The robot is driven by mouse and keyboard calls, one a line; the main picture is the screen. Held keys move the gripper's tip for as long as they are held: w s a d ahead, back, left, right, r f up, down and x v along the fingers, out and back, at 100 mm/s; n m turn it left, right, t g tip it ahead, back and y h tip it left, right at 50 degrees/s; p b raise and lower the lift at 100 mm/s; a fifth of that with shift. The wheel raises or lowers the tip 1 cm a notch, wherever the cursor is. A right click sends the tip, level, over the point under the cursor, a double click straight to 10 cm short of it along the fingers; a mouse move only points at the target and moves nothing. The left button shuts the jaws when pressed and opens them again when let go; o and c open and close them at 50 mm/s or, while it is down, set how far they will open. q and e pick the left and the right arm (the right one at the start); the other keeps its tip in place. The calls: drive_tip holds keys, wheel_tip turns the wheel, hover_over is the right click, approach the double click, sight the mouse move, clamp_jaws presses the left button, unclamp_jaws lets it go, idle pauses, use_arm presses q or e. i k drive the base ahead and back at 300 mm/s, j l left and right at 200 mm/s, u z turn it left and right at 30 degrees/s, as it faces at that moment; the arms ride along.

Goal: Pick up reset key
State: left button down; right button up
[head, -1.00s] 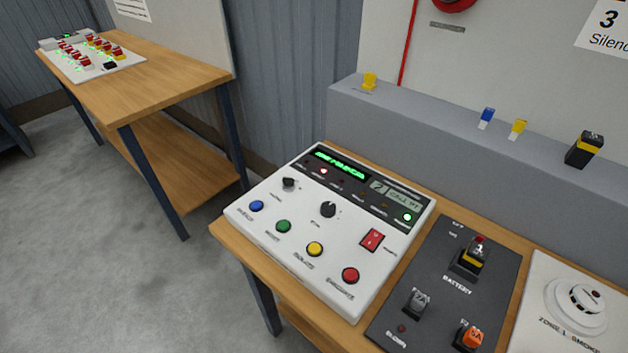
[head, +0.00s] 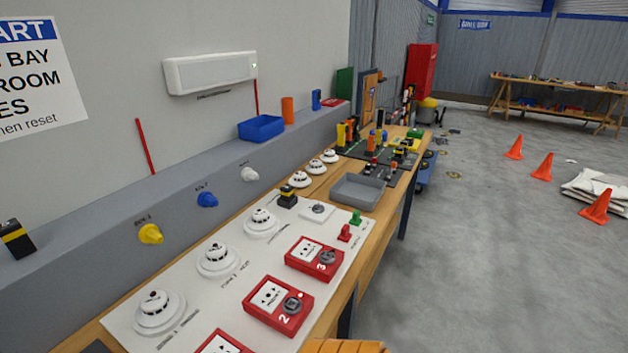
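I cannot single out the reset key for sure. Red call point 2 (head: 262,318) and red call point 3 (head: 300,262) lie on the white board, each with a dark grey round piece at its right side that may be a key or a knob. A small white plate (head: 312,217) behind them carries a small grey round fitting, perhaps a key switch. Neither of my grippers shows in the head view.
White detectors (head: 217,262) line the board. A grey tray (head: 350,198), a red piece (head: 345,236) and a green piece (head: 355,220) sit beyond. A blue bin (head: 262,128) is on the ledge.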

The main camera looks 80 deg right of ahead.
sight(344, 230)
drive_tip(key=z, duration=2.65)
